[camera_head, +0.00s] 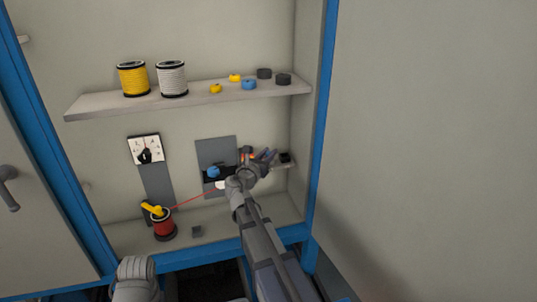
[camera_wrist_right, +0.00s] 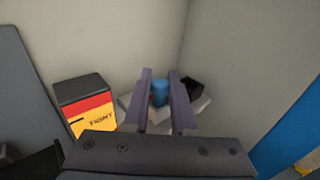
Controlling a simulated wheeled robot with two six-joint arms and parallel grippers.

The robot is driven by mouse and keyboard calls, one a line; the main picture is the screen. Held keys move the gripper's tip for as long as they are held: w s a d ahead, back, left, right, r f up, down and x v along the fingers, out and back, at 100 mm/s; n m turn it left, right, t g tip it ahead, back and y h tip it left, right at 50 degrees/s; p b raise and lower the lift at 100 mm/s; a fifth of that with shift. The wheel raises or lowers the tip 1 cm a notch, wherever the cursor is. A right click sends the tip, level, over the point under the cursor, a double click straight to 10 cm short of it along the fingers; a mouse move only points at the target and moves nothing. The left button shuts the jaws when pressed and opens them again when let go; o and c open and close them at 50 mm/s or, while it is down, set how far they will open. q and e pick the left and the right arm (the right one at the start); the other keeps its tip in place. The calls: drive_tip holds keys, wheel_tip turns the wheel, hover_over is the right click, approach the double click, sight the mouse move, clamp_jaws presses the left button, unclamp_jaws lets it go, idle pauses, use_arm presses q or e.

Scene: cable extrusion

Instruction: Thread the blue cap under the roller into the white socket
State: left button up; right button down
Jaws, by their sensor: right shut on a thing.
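My right gripper (camera_head: 264,158) is in the cabinet, at the right of a grey plate (camera_head: 216,147). In the right wrist view its two fingers (camera_wrist_right: 161,85) are shut on a blue cap (camera_wrist_right: 159,93). The cap is over or against a pale white block (camera_wrist_right: 133,106); I cannot tell whether they touch. Which white part is the socket is unclear. A blue round part (camera_head: 213,171) sits on the plate, with a small white part (camera_head: 221,185) below it. The roller is not clearly visible. A red cable (camera_head: 190,198) runs from a red spool (camera_head: 163,226) toward the white part.
A black box with a red and yellow "TIGHT" label (camera_wrist_right: 88,105) stands left of the fingers. A black piece (camera_wrist_right: 193,87) lies right of them, near the corner wall. The upper shelf (camera_head: 190,98) holds spools and several caps. A dial (camera_head: 147,149) stands left.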

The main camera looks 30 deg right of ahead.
drive_tip(key=shift+f, duration=0.15)
drive_tip(key=c, duration=0.6)
unclamp_jaws()
drive_tip(key=shift+c, duration=0.2)
drive_tip(key=v, duration=0.7)
drive_tip(key=shift+s+a, duration=0.3)
drive_tip(key=shift+o, duration=0.3)
drive_tip(key=o, duration=0.6)
